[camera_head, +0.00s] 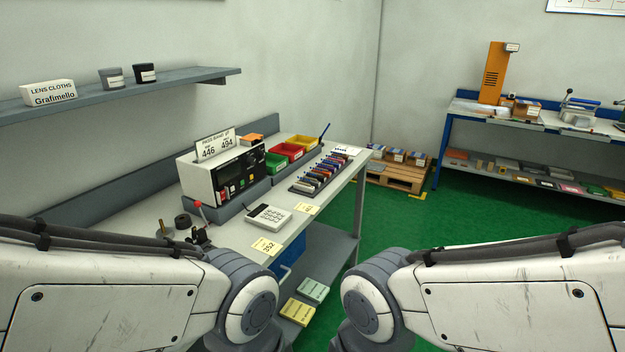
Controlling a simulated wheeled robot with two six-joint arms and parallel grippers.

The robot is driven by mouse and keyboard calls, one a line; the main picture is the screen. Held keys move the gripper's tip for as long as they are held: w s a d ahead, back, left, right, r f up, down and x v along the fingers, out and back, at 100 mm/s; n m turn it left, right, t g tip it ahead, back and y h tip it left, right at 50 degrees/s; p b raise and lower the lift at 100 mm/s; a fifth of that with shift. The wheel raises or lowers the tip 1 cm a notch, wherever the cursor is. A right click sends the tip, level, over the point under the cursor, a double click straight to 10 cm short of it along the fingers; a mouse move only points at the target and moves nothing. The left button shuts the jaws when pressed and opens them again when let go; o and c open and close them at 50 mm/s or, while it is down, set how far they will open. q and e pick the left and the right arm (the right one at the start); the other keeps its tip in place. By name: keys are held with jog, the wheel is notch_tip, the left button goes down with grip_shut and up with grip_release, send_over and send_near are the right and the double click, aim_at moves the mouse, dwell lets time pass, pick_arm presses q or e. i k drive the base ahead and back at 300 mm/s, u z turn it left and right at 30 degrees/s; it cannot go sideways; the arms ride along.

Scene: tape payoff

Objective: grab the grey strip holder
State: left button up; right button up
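A dark rack (328,165) on the workbench holds a row of several small coloured pieces, which may be the strip holders. At its near end, a grey piece (303,186) looks like the grey strip holder, but it is too small to be sure. Both of my arms cross the bottom of the view, one from each side, with their joints near the bottom middle. Neither of my grippers is in view.
The workbench (240,232) carries a white machine (222,175), green, red and yellow bins (287,151), a calculator-like device (268,216) and a red-knobbed lever (200,210). A shelf (120,92) hangs above. Green floor (480,215) is open at right.

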aim_at(314, 182)
jog(key=z, duration=0.35)
jog(key=k, duration=0.45)
jog(key=z, duration=1)
jog(key=k, duration=0.9)
jog(key=z, duration=0.5)
jog(key=i, duration=1.65)
jog(key=u, duration=0.5)
jog(key=i, duration=1.85)
jog(key=u, duration=1.3)
jog(key=i, duration=1.05)
jog(key=u, duration=1.6)
jog(key=i, duration=0.55)
jog(key=u, duration=0.35)
